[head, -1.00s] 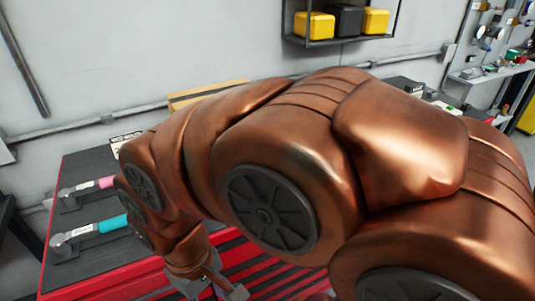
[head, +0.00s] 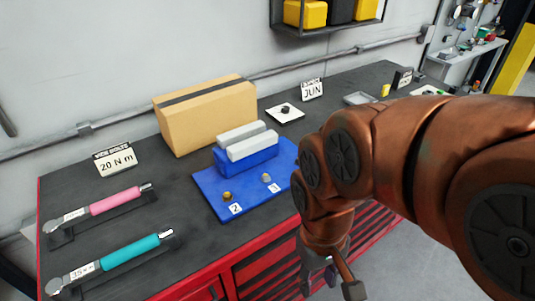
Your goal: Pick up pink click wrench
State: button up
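The pink click wrench (head: 114,201) lies in a dark holder at the left of the bench top, its ratchet head to the left and its handle towards the right. A teal click wrench (head: 130,251) lies in a similar holder nearer the front edge. My gripper (head: 331,284) hangs at the bottom centre, in front of the red drawers and well to the right of both wrenches. Its fingers are spread apart. I see nothing held between them, though the fingertips are small and partly hidden.
A blue fixture board (head: 212,192) with grey blocks and brass fittings sits mid-bench. A "JUN" sign (head: 312,90) stands farther back. The bench around the pink wrench is clear.

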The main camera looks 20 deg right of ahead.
aim_at(55, 229)
jog(key=u, duration=1.3)
jog(key=k, duration=0.65)
jog(key=u, duration=0.6)
jog(key=i, duration=1.2)
jog(key=z, duration=0.15)
